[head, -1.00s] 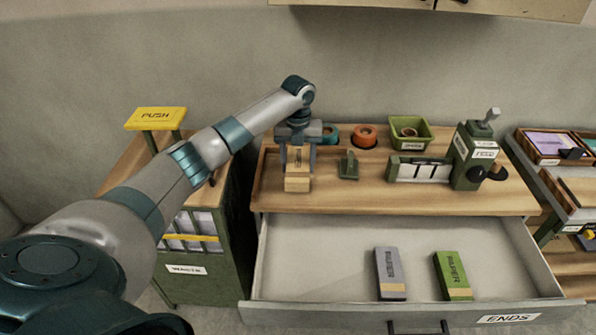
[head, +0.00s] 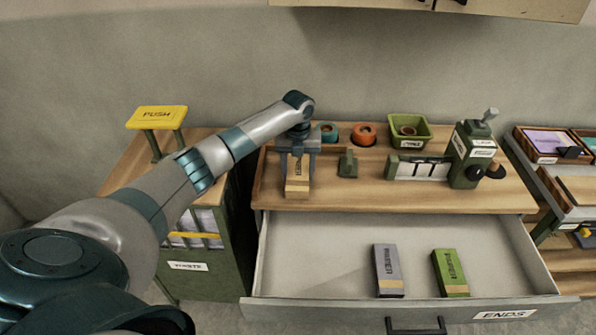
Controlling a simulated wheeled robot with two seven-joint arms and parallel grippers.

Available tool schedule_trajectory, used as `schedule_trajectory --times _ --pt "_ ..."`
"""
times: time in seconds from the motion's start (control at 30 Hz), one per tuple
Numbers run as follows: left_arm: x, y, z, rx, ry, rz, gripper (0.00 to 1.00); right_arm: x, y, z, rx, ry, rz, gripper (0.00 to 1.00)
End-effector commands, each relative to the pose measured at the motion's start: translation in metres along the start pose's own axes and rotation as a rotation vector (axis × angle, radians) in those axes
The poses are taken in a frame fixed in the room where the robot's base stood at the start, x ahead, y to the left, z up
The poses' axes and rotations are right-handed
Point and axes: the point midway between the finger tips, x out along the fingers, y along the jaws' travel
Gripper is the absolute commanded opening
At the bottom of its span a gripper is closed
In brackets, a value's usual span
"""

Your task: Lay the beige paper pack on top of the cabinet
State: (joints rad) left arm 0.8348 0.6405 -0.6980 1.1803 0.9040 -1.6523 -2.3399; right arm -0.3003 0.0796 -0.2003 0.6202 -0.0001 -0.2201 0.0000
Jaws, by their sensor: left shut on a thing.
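The beige paper pack (head: 297,187) is at the left part of the wooden cabinet top (head: 400,197). My left gripper (head: 297,168) points down and is shut on the pack. The pack is very close to the cabinet top; I cannot tell whether it touches it. The gripper covers the pack's far part. My right gripper does not show.
The drawer (head: 318,268) below is open, with a grey pack (head: 388,268) and a green pack (head: 449,270) in it. A small green holder (head: 347,163), an orange roll (head: 364,134), a green bin (head: 409,131) and a green device (head: 469,153) stand on the cabinet.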

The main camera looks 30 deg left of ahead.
Motion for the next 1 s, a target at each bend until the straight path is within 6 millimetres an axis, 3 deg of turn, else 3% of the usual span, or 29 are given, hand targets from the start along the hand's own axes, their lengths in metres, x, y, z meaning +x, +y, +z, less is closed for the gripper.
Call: schedule_trajectory --times 0.1,0.13,0.2,0.67,1.0 --pt "0.002 0.0 0.0 0.0 -0.001 0.0 0.23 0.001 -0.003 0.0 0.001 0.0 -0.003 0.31" --pt "0.003 0.0 0.0 0.0 0.0 0.0 0.57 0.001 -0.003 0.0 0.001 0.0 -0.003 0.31" --pt "0.002 0.0 0.0 0.0 0.0 0.0 0.73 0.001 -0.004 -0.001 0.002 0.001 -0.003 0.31" --pt "-0.003 0.0 0.001 0.0 -0.001 0.0 0.73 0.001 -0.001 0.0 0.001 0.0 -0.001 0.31" --pt "-0.046 -0.001 0.002 0.001 -0.004 -0.002 0.73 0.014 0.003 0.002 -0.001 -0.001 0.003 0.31"
